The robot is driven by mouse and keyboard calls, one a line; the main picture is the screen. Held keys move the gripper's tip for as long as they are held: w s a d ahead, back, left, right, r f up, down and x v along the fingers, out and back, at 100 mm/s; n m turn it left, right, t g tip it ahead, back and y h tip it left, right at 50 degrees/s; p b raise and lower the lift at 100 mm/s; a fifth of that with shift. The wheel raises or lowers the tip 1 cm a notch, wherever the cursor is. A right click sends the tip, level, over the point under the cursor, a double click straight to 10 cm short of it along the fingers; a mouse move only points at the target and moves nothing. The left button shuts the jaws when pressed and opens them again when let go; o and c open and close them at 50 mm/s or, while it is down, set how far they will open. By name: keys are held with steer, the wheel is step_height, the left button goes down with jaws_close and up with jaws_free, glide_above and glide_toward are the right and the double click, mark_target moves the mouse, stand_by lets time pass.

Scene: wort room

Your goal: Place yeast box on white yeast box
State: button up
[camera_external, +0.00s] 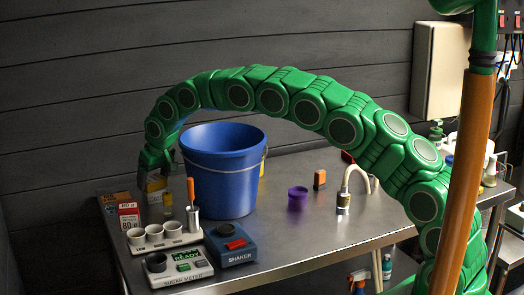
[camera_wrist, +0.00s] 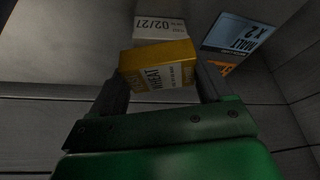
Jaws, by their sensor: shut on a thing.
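My gripper (camera_wrist: 160,85) is shut on a yellow box (camera_wrist: 157,64) with a label, held between its two fingers in the wrist view. A white box (camera_wrist: 160,24) marked 02/27 lies just beyond the yellow box; whether they touch I cannot tell. In the external view my gripper (camera_external: 156,176) points down at the table's left end, left of the blue bucket, with the yellow box (camera_external: 157,185) at its tip.
A blue bucket (camera_external: 222,178) stands close to the right of my gripper. Small boxes (camera_external: 129,216), white cups (camera_external: 155,233), a metal holder with an orange handle (camera_external: 193,213), a sugar meter (camera_external: 180,267) and a shaker (camera_external: 231,246) crowd the front. A blue packet (camera_wrist: 238,37) shows in the wrist view.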

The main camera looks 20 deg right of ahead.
steer(key=o, duration=0.9)
steer(key=shift+o, duration=0.2)
steer(key=shift+s+r, duration=0.15)
steer(key=shift+r, duration=0.55)
steer(key=v, duration=1.1)
steer(key=shift+s+d+f, duration=0.1)
